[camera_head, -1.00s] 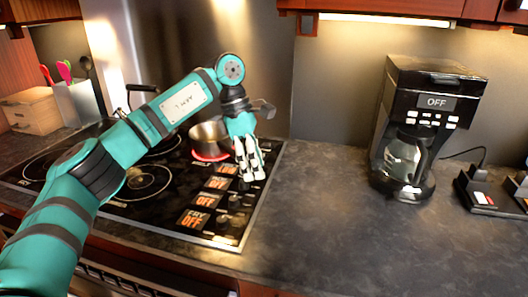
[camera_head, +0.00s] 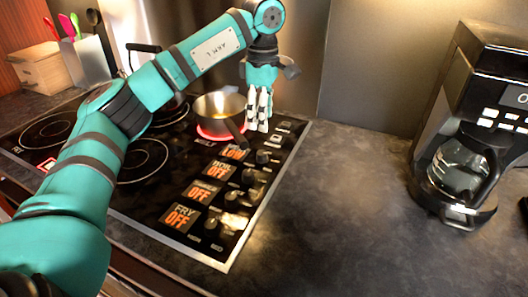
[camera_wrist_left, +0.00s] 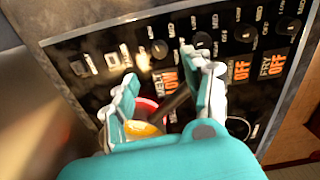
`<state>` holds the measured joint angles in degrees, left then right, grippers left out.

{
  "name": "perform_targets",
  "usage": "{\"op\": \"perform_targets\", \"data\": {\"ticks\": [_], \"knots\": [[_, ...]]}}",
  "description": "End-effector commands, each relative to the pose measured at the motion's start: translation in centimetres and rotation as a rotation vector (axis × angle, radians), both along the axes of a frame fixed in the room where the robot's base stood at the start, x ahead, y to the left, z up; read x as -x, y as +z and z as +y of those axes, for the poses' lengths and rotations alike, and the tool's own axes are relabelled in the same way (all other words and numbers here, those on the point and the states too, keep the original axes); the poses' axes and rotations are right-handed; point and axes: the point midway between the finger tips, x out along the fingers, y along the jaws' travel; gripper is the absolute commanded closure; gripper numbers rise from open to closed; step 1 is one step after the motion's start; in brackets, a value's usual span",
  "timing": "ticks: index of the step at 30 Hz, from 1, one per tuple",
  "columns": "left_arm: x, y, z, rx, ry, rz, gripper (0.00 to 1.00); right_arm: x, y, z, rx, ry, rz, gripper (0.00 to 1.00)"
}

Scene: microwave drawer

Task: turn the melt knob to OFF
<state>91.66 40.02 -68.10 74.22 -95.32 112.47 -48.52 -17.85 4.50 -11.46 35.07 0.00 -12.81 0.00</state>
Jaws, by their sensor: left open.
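The melt display (camera_head: 235,153) at the stove panel's far end reads LOW; it also shows in the left wrist view (camera_wrist_left: 166,78). The melt knob (camera_head: 263,157) is a small dark knob beside it, seen in the left wrist view (camera_wrist_left: 158,49) just past the fingers. My left gripper (camera_head: 258,126) is open and empty, pointing down above the panel's far end, short of the melt knob. In the left wrist view its fingers (camera_wrist_left: 165,75) stand apart around the line of sight to the melt display. My right gripper is not in view.
A saucepan (camera_head: 217,103) with something yellow inside sits on a red-lit burner by the gripper; its dark handle (camera_head: 237,132) reaches toward the panel. The other displays, such as the fry display (camera_head: 181,217), read OFF. A coffee maker (camera_head: 465,150) stands right; the counter (camera_head: 345,200) between is clear.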

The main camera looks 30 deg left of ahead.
Motion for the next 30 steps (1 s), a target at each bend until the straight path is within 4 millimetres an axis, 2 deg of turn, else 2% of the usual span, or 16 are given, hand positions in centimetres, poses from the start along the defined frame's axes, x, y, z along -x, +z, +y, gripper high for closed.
{"op": "perform_targets", "data": {"ticks": [3, 9, 15, 21, 29, 30], "knots": [[0.1, -2.8, 0.0, 0.001, 0.000, 0.005, 0.49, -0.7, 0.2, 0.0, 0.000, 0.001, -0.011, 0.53], [0.1, -7.0, 0.0, 0.001, 0.000, 0.004, 0.49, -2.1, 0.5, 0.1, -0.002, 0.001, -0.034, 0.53], [0.0, -9.9, 0.0, 0.000, 0.000, 0.002, 0.49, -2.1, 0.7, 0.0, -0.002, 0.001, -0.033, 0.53], [0.0, -11.1, 0.0, 0.001, 0.000, 0.000, 0.49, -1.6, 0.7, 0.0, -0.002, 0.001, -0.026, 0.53], [0.0, -11.2, 0.0, 0.001, 0.000, 0.000, 0.49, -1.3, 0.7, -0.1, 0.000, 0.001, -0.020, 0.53], [0.0, -11.2, 0.0, 0.001, 0.000, 0.000, 0.54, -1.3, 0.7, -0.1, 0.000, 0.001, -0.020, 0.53]]}}
